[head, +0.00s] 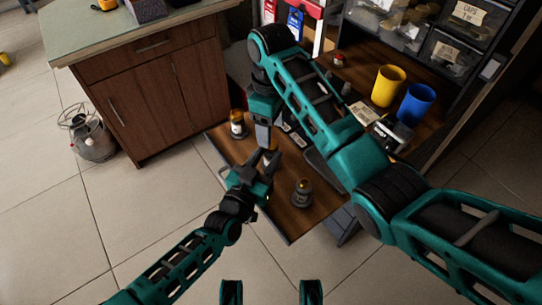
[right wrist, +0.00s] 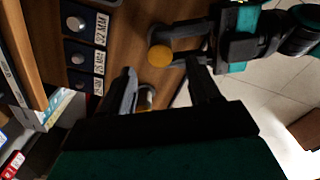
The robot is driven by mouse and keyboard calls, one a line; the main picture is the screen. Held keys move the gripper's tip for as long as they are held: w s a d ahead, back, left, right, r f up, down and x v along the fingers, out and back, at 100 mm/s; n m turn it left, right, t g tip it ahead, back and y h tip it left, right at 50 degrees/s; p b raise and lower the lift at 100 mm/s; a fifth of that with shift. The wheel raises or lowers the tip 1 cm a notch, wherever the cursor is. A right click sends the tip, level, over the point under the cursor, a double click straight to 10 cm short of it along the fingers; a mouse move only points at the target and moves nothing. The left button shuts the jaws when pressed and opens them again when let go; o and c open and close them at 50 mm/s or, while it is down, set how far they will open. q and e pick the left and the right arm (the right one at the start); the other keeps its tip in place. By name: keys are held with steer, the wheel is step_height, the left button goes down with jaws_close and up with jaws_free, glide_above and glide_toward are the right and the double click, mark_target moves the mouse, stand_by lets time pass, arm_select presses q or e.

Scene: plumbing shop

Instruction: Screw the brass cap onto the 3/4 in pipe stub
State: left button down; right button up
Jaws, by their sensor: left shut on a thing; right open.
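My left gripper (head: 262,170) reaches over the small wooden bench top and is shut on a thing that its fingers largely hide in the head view. In the right wrist view, a round brass-coloured face (right wrist: 160,55) shows at the left gripper's fingers; I cannot tell cap from stub end. My right gripper (right wrist: 160,78) is open, with its fingers pointing toward that spot.
A yellow cup (head: 388,86) and a blue cup (head: 415,104) stand on the shelf at right. A wooden cabinet (head: 150,80) stands at left. My right arm spans above the bench, close to my left gripper.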

mark_target(271, 156)
steer(key=shift+c, duration=0.4)
steer(key=n, duration=0.3)
steer(key=shift+w+a+r, duration=0.1)
steer(key=shift+w+r, duration=0.1)
steer(key=shift+r, duration=0.2)
steer(key=n, duration=0.4)
steer(key=shift+w+r, duration=0.1)
steer(key=shift+r, duration=0.3)
steer(key=n, duration=0.4)
steer(key=r+n, duration=0.1)
steer(key=n, duration=0.1)
steer(key=shift+a+n, duration=0.1)
steer(key=shift+n, duration=0.2)
steer(key=n, duration=0.6)
steer(key=shift+r, duration=0.3)
steer(key=n, duration=0.6)
steer(key=shift+s+d+r, duration=0.2)
steer(key=shift+s+r, duration=0.05)
steer(key=shift+s, duration=0.05)
steer(key=shift+f, duration=0.1)
steer(key=shift+f, duration=3.95)
